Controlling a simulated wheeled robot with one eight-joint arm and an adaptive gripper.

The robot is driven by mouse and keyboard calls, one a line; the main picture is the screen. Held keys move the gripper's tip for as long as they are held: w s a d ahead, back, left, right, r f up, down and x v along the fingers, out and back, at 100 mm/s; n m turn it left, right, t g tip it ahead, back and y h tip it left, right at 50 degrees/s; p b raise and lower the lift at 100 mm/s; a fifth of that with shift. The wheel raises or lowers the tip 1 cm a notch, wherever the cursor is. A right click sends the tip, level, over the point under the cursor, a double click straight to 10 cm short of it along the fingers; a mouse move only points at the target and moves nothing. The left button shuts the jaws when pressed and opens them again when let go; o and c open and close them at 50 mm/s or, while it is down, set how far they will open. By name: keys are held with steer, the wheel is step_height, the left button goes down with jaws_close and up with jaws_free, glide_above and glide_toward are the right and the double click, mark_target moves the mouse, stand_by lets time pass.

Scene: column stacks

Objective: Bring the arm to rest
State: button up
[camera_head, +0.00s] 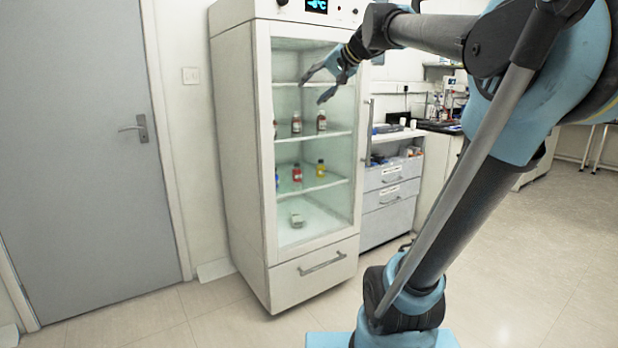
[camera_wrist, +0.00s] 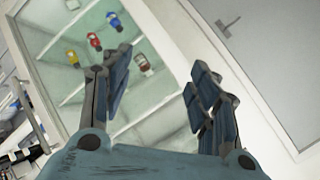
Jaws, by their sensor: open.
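My gripper (camera_head: 322,84) is open and empty, with its two fingers spread apart. In the head view it hangs in front of the upper part of a glass-fronted fridge (camera_head: 238,130). My arm reaches across from the right side of that view. In the wrist view the gripper's fingers (camera_wrist: 168,95) frame a gap, with nothing between them. Whether the gripper touches the fridge cannot be told.
Several small bottles stand on the fridge shelves, among them a red one (camera_head: 297,173) and a yellow one (camera_head: 320,168). A grey door (camera_head: 80,150) is at the left. Drawers (camera_head: 392,192) stand right of the fridge. Floor (camera_head: 570,230) at the right is clear.

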steer(key=s+d+f+g+h, duration=0.2)
steer(key=s+d+f, duration=0.3)
steer(key=s+f, duration=0.4)
steer(key=s+d+f+n+g+h, duration=0.1)
steer(key=s+d+f+h, duration=0.2)
steer(key=f, duration=1.8)
steer(key=s+d+f+n+g+h, duration=0.1)
steer(key=s+d+f+g+h, duration=0.1)
steer(key=s+d+f, duration=0.7)
steer(key=s+f+h, duration=0.1)
steer(key=s+f, duration=0.5)
steer(key=s, duration=0.1)
steer(key=shift+g, duration=0.3)
